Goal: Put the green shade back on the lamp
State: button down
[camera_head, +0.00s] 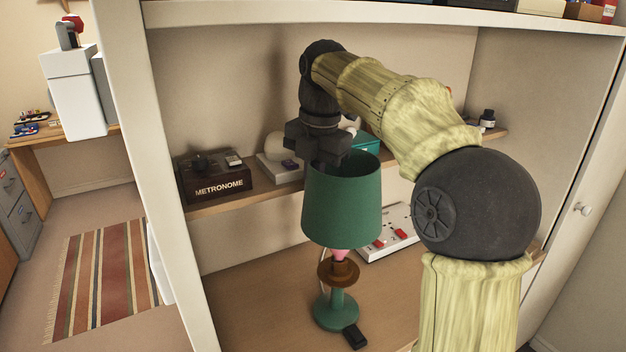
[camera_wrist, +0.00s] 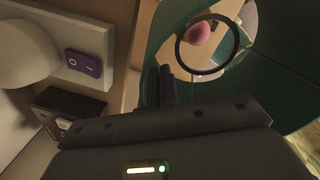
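The green shade (camera_head: 342,205) hangs upright from my gripper (camera_head: 328,166), whose fingers pinch its top rim at the left in the head view. The green lamp base (camera_head: 335,312) stands on the lower shelf, with a brown collar (camera_head: 338,271) and a pink bulb (camera_head: 340,255) just below the shade's bottom edge. The wrist view looks down into the shade (camera_wrist: 285,60); my fingers (camera_wrist: 162,86) are at its wall, and the pink bulb (camera_wrist: 199,33) shows through the shade's dark ring (camera_wrist: 181,52), off its centre. The bulb's upper part is hidden in the head view.
The upper shelf behind holds a metronome box (camera_head: 214,178), a white device (camera_head: 280,168) and a teal box (camera_head: 366,143). A white panel with red switches (camera_head: 390,235) lies behind the lamp. A small black switch (camera_head: 355,337) is beside the base. The cabinet's left post (camera_head: 150,150) is near.

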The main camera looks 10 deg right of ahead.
jog(key=shift+f+b, duration=1.7)
jog(key=shift+f, duration=0.05)
jog(key=shift+f+b, duration=1.9)
jog(key=shift+f, duration=1.1)
dwell(0.6)
jog(key=shift+s, duration=0.1)
